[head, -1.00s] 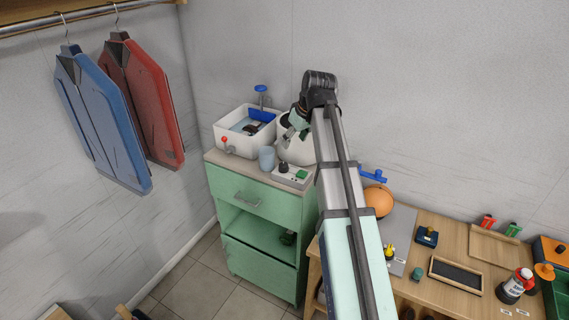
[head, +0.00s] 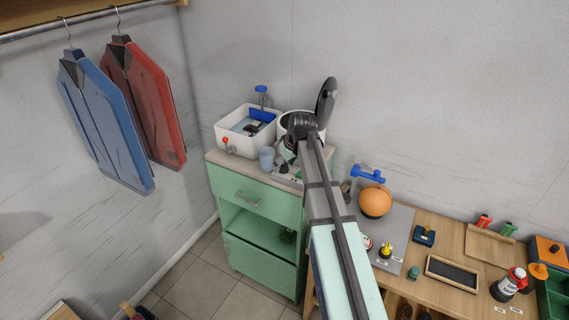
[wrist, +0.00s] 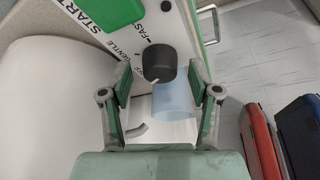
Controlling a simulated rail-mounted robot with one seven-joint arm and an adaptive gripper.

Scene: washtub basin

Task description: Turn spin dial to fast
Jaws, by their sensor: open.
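The spin dial (wrist: 160,62) is a dark round knob with a white pointer mark on a white control panel (wrist: 167,22) in the wrist view. Labels reading START, FAST (partly cut off), GENTLE and OFF are printed around it. The pointer mark faces the lower left, near the OFF label. My gripper (wrist: 160,74) is open, with one finger on each side of the knob and gaps between. I cannot tell whether the fingertips are down at knob height. In the head view my arm hides most of the panel and the dial.
A pale blue cup (head: 267,158) stands beside the panel and shows close to my right finger in the wrist view (wrist: 176,101). A white basin (head: 226,140) and a white round tub (head: 285,121) stand behind on the green cabinet (head: 233,190). A workbench is at right.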

